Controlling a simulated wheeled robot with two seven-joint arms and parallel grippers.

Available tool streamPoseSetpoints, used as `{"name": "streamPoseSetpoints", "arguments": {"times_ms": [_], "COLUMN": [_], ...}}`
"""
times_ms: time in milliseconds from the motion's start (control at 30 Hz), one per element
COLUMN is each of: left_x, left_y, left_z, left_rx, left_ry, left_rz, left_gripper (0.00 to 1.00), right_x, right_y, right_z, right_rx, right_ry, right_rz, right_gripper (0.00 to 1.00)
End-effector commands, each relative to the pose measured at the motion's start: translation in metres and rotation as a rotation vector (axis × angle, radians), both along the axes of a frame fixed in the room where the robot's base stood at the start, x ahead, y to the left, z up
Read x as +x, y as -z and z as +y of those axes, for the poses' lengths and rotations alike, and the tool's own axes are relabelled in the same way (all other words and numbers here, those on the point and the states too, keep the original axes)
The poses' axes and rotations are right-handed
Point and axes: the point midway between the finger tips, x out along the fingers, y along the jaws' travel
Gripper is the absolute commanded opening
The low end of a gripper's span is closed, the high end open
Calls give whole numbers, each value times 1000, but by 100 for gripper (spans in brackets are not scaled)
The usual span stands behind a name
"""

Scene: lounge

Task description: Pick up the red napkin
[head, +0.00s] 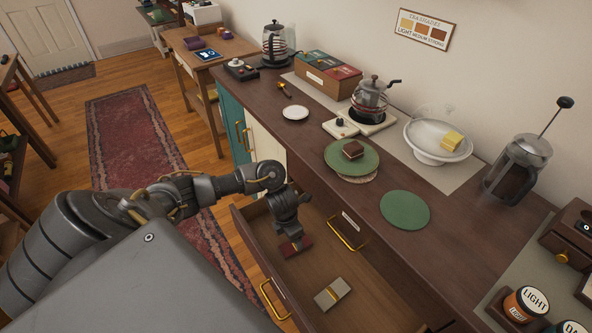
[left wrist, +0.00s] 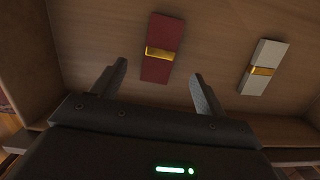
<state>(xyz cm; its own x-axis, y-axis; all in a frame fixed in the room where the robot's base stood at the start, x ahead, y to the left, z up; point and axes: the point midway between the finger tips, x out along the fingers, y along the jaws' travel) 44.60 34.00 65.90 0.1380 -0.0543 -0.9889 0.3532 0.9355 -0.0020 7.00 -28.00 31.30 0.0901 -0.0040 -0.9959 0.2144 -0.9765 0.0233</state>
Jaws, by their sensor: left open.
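The red napkin (head: 297,247) is a folded strip with a gold band, lying flat on the bottom of an open wooden drawer (head: 325,293). In the left wrist view the red napkin (left wrist: 163,50) shows between and beyond my fingertips, with no contact visible. My left gripper (head: 293,238) points down into the drawer, close over the napkin and hiding part of it. In the left wrist view my left gripper (left wrist: 158,80) is open and empty, with one finger on each side of the napkin. My right gripper is in neither view.
A grey-white napkin (head: 332,294) with a gold band lies in the same drawer, to the right in the wrist view. The drawer walls surround both.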

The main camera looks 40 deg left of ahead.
Motion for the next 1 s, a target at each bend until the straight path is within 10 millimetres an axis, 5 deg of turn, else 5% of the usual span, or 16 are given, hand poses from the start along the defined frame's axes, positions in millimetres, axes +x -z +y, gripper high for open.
{"name": "streamPoseSetpoints", "arguments": {"times_ms": [333,633,1000], "left_x": [3,8,10], "left_y": [18,60,65], "left_z": [-2,-4,-4], "left_rx": [1,0,2], "left_ry": [0,0,2], "left_rz": [0,1,-2], "left_gripper": [74,74,68], "right_x": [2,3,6], "right_y": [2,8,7], "right_z": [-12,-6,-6], "right_rx": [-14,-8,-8], "right_ry": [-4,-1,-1], "right_rz": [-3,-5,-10], "right_gripper": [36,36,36]}}
